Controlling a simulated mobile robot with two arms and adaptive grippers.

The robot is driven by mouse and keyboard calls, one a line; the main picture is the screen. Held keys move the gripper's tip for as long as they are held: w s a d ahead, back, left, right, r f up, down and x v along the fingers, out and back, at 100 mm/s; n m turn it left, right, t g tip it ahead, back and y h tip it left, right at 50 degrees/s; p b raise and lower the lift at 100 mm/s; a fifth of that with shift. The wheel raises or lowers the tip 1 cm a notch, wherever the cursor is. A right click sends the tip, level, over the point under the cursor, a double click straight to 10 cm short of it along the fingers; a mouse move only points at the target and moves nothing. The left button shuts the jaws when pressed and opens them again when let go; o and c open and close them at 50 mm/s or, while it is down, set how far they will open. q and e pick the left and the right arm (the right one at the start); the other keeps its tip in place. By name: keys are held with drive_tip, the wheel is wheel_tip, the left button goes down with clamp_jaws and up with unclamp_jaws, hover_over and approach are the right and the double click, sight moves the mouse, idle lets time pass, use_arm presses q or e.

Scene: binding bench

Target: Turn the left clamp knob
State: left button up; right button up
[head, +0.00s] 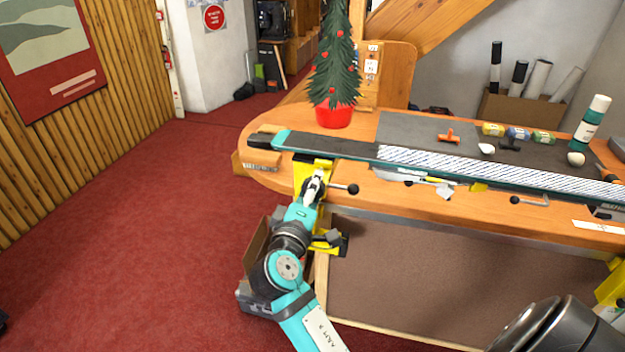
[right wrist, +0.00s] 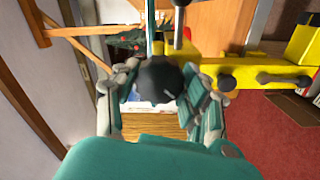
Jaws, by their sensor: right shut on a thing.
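The left clamp (head: 305,172) is yellow and sits at the front edge of the bench, under the ski's left part. A bar with a black ball end (head: 353,188) sticks out to its right. My right gripper (head: 313,188) reaches up to this clamp from below. In the right wrist view its fingers are closed around a round black knob (right wrist: 158,84), with the yellow clamp body (right wrist: 255,73) to the right. The fingers hide the knob in the head view. My left gripper is in neither view.
A long ski (head: 335,146) lies along the wooden bench (head: 450,216). A small tree in a red pot (head: 334,116) stands behind it. Another black-ended bar (head: 530,200) juts from the front edge further right. Open red carpet (head: 140,240) lies left.

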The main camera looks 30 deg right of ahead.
drive_tip(key=shift+n+p, duration=0.7)
drive_tip(key=shift+n, duration=0.2)
drive_tip(key=o, duration=1.2)
